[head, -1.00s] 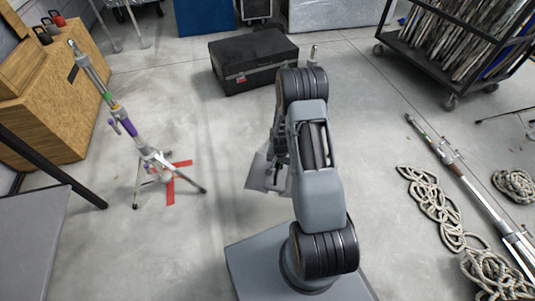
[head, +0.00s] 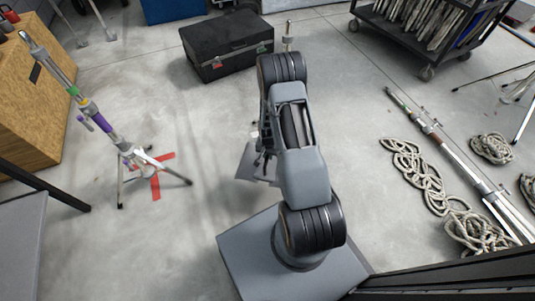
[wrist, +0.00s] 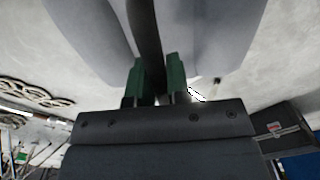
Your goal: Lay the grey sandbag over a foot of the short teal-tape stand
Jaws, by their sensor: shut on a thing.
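My gripper (wrist: 157,82) is shut on the dark strap of the grey sandbag (wrist: 215,35). In the wrist view the bag's two grey lobes lie on either side of the strap, between and beyond the green fingertips. In the head view the sandbag (head: 250,164) shows as a grey flap left of my arm, held over the floor; my arm hides the rest. A stand tip (head: 289,32) shows just behind my arm. Its lower part is hidden, and no teal tape can be made out on it. A taller stand (head: 125,150) with green and purple tape stands at left.
A red tape cross (head: 155,183) lies under the left stand. A black case (head: 227,48) is behind, and a wheeled cart (head: 430,45) is at back right. Coiled ropes (head: 425,182) and a lying stand (head: 450,155) fill the right floor. A dark edge (head: 470,275) crosses the bottom right.

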